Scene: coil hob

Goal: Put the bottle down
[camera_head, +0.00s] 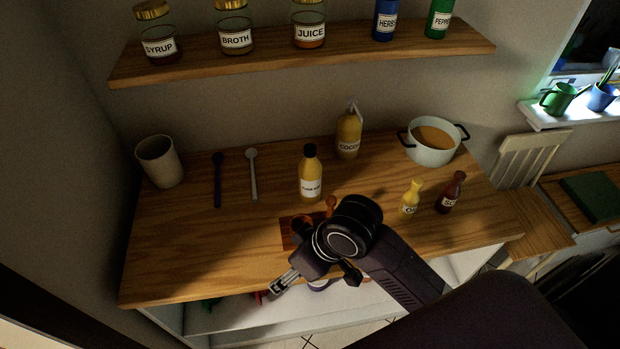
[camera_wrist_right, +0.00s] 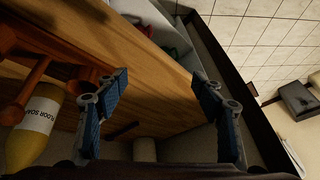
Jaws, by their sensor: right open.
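A yellow bottle (camera_head: 311,176) with a black cap and a white label reading roughly "FLOOR SOAP" stands upright on the wooden counter in the head view. It also shows at the left edge of the right wrist view (camera_wrist_right: 36,125). My right gripper (camera_head: 279,286) is in front of the counter's front edge, apart from the bottle. In the right wrist view its blue-padded fingers (camera_wrist_right: 160,78) are spread with nothing between them. My left gripper is not in view.
A reddish-brown wooden item (camera_head: 289,236) stands between bottle and arm, partly hidden. The counter's left front (camera_head: 190,255) is clear.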

